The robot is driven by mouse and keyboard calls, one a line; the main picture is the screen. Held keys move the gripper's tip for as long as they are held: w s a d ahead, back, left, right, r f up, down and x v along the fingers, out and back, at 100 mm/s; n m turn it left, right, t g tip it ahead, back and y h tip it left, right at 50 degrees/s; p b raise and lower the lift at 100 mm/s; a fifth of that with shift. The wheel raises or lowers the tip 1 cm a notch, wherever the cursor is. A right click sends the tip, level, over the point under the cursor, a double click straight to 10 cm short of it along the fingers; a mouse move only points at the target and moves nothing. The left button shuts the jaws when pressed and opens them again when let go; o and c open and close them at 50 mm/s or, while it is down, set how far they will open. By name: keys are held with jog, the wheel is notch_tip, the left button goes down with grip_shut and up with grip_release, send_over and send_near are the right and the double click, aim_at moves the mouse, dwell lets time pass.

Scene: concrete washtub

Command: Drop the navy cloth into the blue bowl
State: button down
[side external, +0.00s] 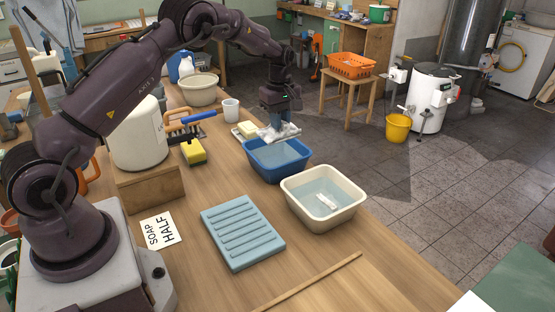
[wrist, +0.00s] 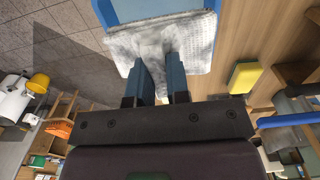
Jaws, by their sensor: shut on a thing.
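My gripper (side external: 276,127) is shut on a crumpled pale grey-white cloth (side external: 288,133) and holds it over the blue bowl (side external: 278,172). The cloth looks whitish, not navy; I cannot pick out a navy cloth in either view. The blue bowl is a rectangular basin with water in it. In the wrist view, the cloth (wrist: 198,43) spreads out past my fingertips (wrist: 161,65), and part of the bowl (wrist: 150,10) shows at the top edge. Whether the cloth's lower edge touches the bowl or its water is unclear.
A cream basin (side external: 322,216) with water and a small white item stands right of the blue bowl. A ribbed blue washboard (side external: 242,232) lies in front. A yellow sponge (side external: 193,152), a white mug (side external: 230,110) and a soap dish (side external: 245,130) are left of the bowl.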

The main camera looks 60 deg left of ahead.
jog(key=shift+f, duration=2.75)
jog(key=c, duration=1)
grip_release()
notch_tip(320, 180, up, 13)
